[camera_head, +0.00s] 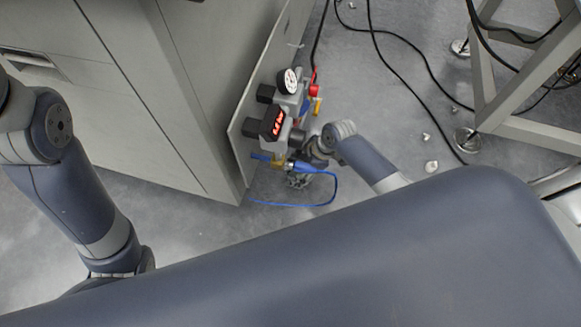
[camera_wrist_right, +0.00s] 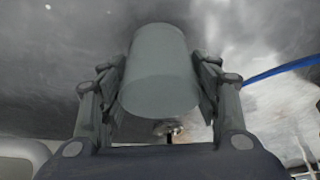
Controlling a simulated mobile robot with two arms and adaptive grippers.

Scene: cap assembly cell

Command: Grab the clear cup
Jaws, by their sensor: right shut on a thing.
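A smooth grey-green, cup-like cylinder (camera_wrist_right: 160,72), which I take as the clear cup, sits between the two fingers of my right gripper (camera_wrist_right: 161,88) in the right wrist view. The fingers touch it on both sides, and the gripper is shut on it. In the head view, my right gripper (camera_head: 300,180) is small and partly hidden low beside the gauge unit, and I cannot make out the cup there. My left arm comes in at the left of the head view, but its gripper is out of sight.
A gauge and valve unit (camera_head: 276,122) with a red display is mounted on a panel beside a grey cabinet (camera_head: 120,90). A blue hose (camera_head: 334,190) loops close to my right gripper. Black cables (camera_head: 405,75) lie on the floor near a metal frame (camera_head: 497,105).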

